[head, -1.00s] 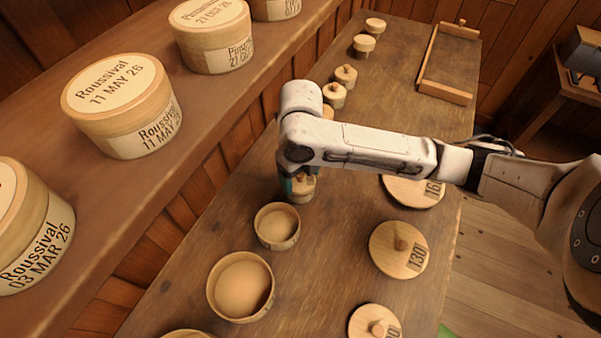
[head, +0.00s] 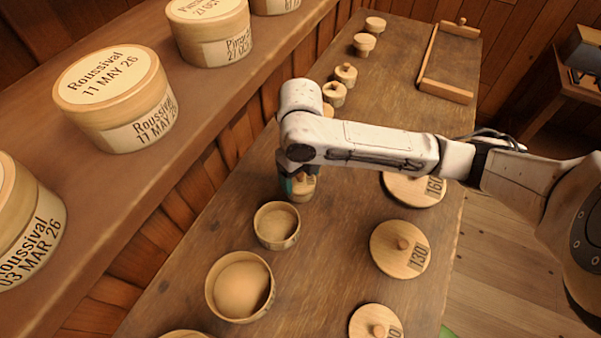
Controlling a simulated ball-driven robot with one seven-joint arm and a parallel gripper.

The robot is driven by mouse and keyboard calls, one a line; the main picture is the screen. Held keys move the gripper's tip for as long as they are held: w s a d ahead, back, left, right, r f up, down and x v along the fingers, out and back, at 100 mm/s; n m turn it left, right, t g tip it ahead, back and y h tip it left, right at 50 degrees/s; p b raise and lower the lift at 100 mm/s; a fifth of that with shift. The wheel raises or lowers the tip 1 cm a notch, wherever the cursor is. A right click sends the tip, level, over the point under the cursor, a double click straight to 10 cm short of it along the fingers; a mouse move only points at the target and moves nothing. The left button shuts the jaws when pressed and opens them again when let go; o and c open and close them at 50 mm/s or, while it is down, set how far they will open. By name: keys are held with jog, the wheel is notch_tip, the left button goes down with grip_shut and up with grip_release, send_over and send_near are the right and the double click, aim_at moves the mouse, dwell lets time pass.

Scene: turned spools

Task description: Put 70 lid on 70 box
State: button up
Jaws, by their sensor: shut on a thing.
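My gripper (head: 298,180) points down at the middle of the table, with its teal fingers partly hidden behind my arm. It is shut on a small wooden lid (head: 306,181), whose dark label is too small to read; by the task it fits the 70 lid. The lid is at the top of a small round wooden box (head: 302,196), which I take for the 70 box. It looks level there, but I cannot tell whether it is fully seated or just above the rim.
Open round boxes (head: 277,225) and (head: 240,287) stand nearer on the table (head: 330,270). Lids marked 130 (head: 400,249) and 160 (head: 415,187) lie to the right. Small lidded boxes (head: 335,94) stand behind. A shelf with labelled boxes (head: 115,98) runs along the left.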

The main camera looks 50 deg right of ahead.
aim_at(301, 174)
jog(key=o, duration=1)
jog(key=shift+r, duration=0.2)
jog(key=shift+r+p, duration=0.35)
jog(key=shift+p, duration=0.05)
jog(key=shift+r, duration=0.3)
dwell(0.4)
jog(key=shift+r+p, duration=2.55)
jog(key=shift+r, duration=0.9)
